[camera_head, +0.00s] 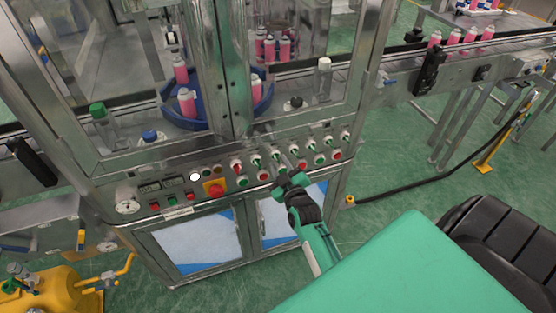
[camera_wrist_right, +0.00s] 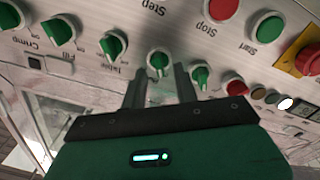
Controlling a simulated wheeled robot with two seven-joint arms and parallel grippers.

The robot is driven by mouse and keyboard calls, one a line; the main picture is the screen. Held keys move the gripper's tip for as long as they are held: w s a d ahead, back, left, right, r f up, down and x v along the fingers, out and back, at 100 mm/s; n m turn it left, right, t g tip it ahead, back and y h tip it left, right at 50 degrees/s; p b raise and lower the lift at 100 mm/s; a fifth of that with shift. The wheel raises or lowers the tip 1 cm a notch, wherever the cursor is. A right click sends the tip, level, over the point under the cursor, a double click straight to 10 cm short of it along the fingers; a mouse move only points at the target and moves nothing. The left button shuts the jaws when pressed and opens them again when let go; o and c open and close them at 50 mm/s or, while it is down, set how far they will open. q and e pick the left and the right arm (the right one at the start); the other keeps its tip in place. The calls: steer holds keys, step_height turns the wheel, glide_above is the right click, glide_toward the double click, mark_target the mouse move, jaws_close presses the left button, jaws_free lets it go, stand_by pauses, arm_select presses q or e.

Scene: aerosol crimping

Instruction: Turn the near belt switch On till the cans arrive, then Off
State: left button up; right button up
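My right gripper (camera_head: 283,178) is at the control panel (camera_head: 215,178) on the machine's front. In the right wrist view its two fingers (camera_wrist_right: 161,80) stand apart, one on each side of a green switch knob (camera_wrist_right: 158,62). They appear open, without visibly pinching it. Several similar green knobs (camera_wrist_right: 113,45) sit in the same row; which one is the near belt switch cannot be read. Pink cans (camera_head: 188,101) stand in the machine around a blue round guide (camera_head: 262,107). More pink cans (camera_head: 470,36) stand on the conveyor (camera_head: 410,77) at right. My left gripper is out of view.
A red mushroom button on a yellow plate (camera_head: 215,188) sits left of my gripper, with red and green push buttons nearby. Glass doors and metal posts (camera_head: 233,70) rise above the panel.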

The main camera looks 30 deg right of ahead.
steer(key=shift+x, duration=0.95)
jaws_close()
